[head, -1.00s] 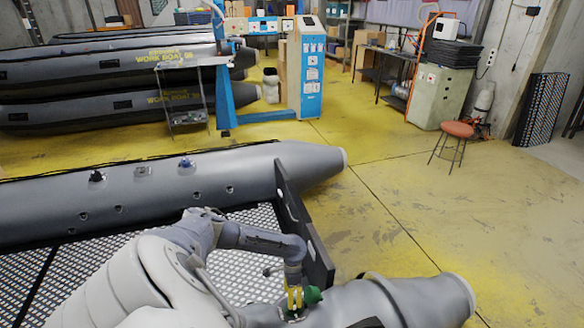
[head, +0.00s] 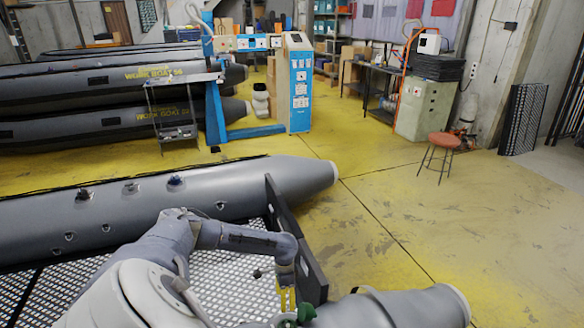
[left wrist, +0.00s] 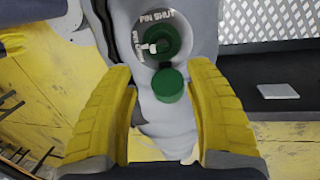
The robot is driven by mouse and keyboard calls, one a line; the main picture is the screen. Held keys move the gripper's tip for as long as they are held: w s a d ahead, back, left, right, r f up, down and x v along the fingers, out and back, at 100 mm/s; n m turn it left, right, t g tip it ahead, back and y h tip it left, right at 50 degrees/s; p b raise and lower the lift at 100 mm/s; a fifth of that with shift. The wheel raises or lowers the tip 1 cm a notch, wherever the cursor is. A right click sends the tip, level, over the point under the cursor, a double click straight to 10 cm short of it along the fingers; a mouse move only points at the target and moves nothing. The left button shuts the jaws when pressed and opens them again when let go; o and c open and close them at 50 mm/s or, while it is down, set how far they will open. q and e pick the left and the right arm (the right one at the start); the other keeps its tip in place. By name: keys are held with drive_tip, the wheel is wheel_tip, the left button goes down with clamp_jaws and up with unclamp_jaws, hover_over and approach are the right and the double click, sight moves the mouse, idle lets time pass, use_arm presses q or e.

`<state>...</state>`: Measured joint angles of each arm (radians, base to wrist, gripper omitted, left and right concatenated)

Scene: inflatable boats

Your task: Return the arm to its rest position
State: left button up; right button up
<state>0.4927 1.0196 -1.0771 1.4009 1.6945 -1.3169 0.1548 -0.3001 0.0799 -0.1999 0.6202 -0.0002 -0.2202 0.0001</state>
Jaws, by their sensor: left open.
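My left gripper (head: 287,298) reaches in from the left over the near end of the grey boat tube (head: 400,305). In the left wrist view its yellow fingers (left wrist: 165,115) are open and apart, with nothing held. A green valve (left wrist: 160,42) sits in a round plate marked "PIN SHUT" on the grey tube, with a small white pin in it. A green cap (left wrist: 169,84) hangs just below the valve, seen between the fingertips and beyond them. The green valve parts (head: 305,312) also show below the gripper in the head view. My right gripper is in neither view.
The boat's dark transom (head: 295,240) stands close beside my gripper. The far tube (head: 130,205) and the grating floor (head: 215,275) lie to the left. A red stool (head: 443,140) and open yellow floor (head: 390,215) are on the right.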

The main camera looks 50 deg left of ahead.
sight(285, 323)
use_arm(q)
drive_tip(key=x, duration=1.2)
drive_tip(key=shift+w, duration=0.1)
drive_tip(key=shift+m, duration=1)
